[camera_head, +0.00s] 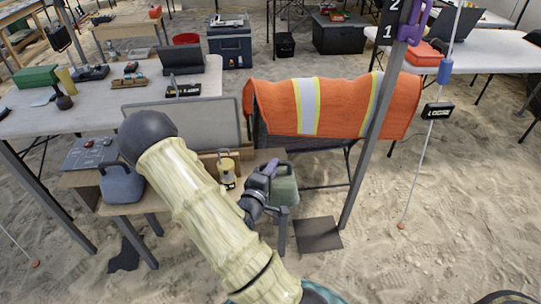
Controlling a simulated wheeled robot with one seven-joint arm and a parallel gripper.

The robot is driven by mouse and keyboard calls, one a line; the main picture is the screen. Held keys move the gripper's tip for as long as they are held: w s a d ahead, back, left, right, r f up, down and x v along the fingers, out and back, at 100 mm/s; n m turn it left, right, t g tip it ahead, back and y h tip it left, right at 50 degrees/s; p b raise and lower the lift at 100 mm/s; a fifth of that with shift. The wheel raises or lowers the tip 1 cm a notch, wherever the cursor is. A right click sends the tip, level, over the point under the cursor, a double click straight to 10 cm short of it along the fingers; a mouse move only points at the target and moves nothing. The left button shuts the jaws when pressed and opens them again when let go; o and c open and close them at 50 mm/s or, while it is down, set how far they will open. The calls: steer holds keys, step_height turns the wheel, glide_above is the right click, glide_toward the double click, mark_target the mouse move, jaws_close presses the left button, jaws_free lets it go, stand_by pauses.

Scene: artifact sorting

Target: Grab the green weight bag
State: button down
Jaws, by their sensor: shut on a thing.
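The green weight bag (285,188) is a squat, dark green block with a handle on top, just right of the picture's middle. My gripper (270,172) is at its upper left side, by the handle, and is shut on the bag. The fingertips are small and partly hidden, so the exact grip point is hard to see. My pale, sleeved arm crosses the lower middle of the view and hides part of the low bench.
An orange vest (335,105) hangs behind the green bag. A metal post (372,140) rises to the right. Sand at lower right is mostly clear.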

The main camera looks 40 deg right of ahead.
mark_target(274, 188)
steer(key=shift+s+a+r+p, duration=0.2)
steer(key=shift+s+p, duration=0.25)
steer(key=shift+p, duration=0.65)
steer(key=shift+s+a+r+p, duration=0.1)
steer(key=shift+s+a+p, duration=0.35)
steer(key=shift+p, duration=0.6)
steer(key=shift+s+a+r+p, duration=0.15)
steer(key=shift+s+p, duration=0.35)
steer(key=shift+p, duration=0.6)
steer(key=shift+s+a+f+p, duration=0.15)
steer(key=shift+s+a+p, duration=0.3)
steer(key=shift+s, duration=0.2)
steer(key=shift+s+a+f+p, duration=0.1)
steer(key=shift+s+a+p, duration=0.2)
steer(key=shift+s+p, duration=0.3)
